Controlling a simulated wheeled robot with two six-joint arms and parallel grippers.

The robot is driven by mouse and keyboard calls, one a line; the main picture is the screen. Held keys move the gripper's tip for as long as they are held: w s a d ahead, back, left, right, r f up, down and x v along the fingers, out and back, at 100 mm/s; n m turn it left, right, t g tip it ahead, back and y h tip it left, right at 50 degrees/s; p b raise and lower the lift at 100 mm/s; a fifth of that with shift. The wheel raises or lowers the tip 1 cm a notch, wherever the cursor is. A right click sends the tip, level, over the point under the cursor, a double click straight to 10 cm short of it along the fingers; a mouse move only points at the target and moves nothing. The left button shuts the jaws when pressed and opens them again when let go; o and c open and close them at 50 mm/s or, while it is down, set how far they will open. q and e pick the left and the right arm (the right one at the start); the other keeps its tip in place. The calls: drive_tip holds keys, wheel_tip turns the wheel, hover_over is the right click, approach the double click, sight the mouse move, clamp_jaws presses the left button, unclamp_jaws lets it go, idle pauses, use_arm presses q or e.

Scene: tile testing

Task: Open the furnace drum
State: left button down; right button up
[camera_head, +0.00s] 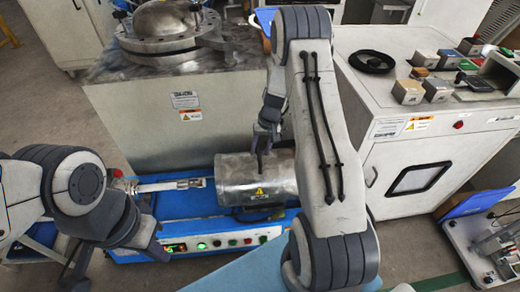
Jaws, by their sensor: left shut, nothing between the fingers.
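The furnace drum (240,190), a grey metal cylinder with a yellow warning label, lies on its side on a blue base. It looks closed; its far upper edge is partly hidden. My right gripper (262,152) reaches down to the top of the drum, its dark fingers at or just above the surface. I cannot tell whether it touches the drum or grips anything. My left gripper (75,270) is at the lower left, shut and empty, well apart from the drum.
A metal rod (170,184) runs left from the drum. The blue base (190,212) has a button panel (210,243) in front. A large grey machine with a domed lid (165,22) stands behind. A white cabinet (425,140) with small blocks on top stands right.

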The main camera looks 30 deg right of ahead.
wheel_tip(320, 180, up, 10)
drive_tip(key=d+p, duration=0.1)
drive_tip(key=p, duration=0.2)
drive_tip(key=shift+s+d+r, duration=0.15)
drive_tip(key=shift+s+d, duration=0.25)
